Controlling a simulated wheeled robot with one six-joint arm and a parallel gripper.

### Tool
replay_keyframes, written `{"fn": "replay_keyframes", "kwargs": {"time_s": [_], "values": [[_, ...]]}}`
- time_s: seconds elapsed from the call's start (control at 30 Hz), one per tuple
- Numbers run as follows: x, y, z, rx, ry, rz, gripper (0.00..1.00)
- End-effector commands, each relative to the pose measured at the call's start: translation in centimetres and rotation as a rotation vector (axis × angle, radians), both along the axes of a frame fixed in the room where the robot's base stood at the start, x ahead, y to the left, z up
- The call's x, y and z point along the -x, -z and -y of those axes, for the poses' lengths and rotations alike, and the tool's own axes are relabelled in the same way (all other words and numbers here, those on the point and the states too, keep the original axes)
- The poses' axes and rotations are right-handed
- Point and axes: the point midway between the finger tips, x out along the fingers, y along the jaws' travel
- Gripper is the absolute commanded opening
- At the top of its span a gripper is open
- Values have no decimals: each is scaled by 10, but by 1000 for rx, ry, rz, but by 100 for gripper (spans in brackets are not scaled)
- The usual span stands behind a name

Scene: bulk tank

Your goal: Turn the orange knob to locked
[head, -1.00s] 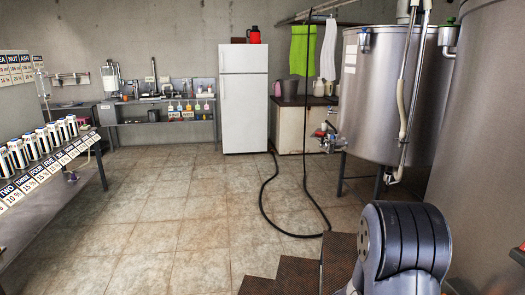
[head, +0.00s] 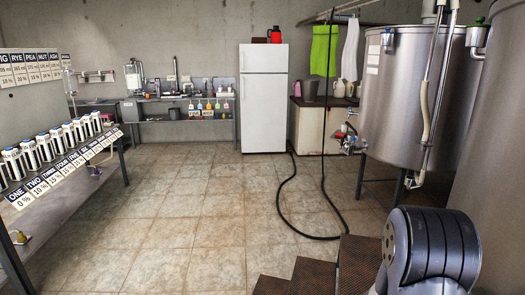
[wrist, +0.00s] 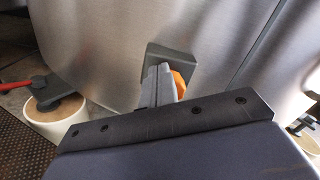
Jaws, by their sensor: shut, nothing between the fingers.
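The orange knob (wrist: 179,83) shows in the wrist view as a small orange piece just to the right of my fingers. It is mostly hidden behind them, so its setting cannot be read. Behind it is a dark grey square plate (wrist: 172,54) on a brushed steel wall (wrist: 105,45). My gripper (wrist: 158,82) is shut and empty, with its fingers in front of the plate and close beside the knob. Whether they touch it I cannot tell. The knob is not visible in the head view.
In the wrist view, a pale cylinder (wrist: 57,122) with a red-handled item stands at left. In the head view, a steel tank (head: 412,105) and rust-brown steps (head: 312,275) are near my arm. A black hose (head: 284,205) crosses the otherwise open tiled floor.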

Motion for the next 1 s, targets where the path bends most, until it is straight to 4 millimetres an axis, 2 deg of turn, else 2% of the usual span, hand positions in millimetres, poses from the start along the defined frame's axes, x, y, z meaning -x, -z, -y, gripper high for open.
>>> {"fn": "replay_keyframes", "kwargs": {"time_s": [1.0], "values": [[5, -5, 0, -6, 4, -4, 0]]}}
